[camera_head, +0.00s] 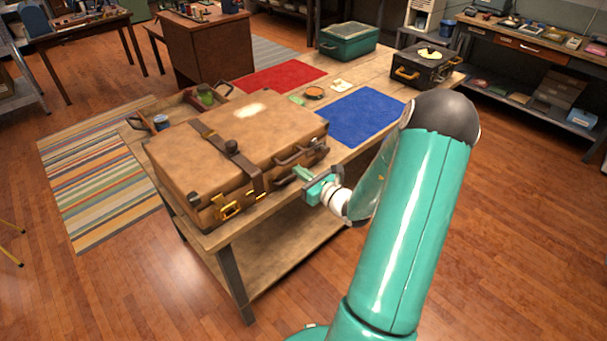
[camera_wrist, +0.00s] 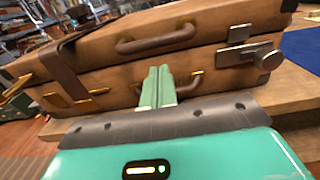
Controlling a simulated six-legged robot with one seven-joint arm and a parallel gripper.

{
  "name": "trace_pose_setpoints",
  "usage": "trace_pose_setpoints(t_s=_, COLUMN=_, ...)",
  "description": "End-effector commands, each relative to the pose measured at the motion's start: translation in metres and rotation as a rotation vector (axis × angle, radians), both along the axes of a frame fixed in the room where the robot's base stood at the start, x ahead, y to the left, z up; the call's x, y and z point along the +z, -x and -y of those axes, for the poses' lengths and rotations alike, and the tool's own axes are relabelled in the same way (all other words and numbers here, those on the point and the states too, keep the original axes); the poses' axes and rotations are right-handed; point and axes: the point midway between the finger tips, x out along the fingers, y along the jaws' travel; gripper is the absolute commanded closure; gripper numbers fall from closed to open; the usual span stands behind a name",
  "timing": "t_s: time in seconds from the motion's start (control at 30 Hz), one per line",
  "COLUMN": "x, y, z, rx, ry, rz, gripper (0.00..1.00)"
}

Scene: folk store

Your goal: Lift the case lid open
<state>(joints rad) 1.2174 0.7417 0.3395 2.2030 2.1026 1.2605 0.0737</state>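The brown case (camera_head: 185,162) lies flat on the wooden table, its lid (camera_wrist: 205,30) down. A dark strap (camera_head: 215,147) crosses the lid, and a brass latch (camera_head: 232,209) is on the front. In the wrist view, an upper handle (camera_wrist: 155,43) is on the lid and a lower handle (camera_wrist: 188,86) is on the base. A metal latch (camera_wrist: 250,55) shows at the right. My gripper (camera_wrist: 158,72) has its green fingers together, between the two handles in the picture and near the seam. Whether they touch the case is unclear. It also shows in the head view (camera_head: 301,173).
The table (camera_head: 285,190) has a lower shelf. A blue mat (camera_head: 362,116), a red mat (camera_head: 283,79), a green case (camera_head: 347,43) and a dark case (camera_head: 425,68) lie beyond the brown case. A tray (camera_head: 178,110) with small items stands behind it.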

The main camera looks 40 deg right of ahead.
Motion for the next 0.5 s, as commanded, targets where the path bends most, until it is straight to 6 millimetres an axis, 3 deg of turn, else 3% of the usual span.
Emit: trace_pose_setpoints(t_s=0.5, x=0.000, y=-0.014, z=0.000, rx=0.000, ry=0.000, rz=0.000, gripper=1.00)
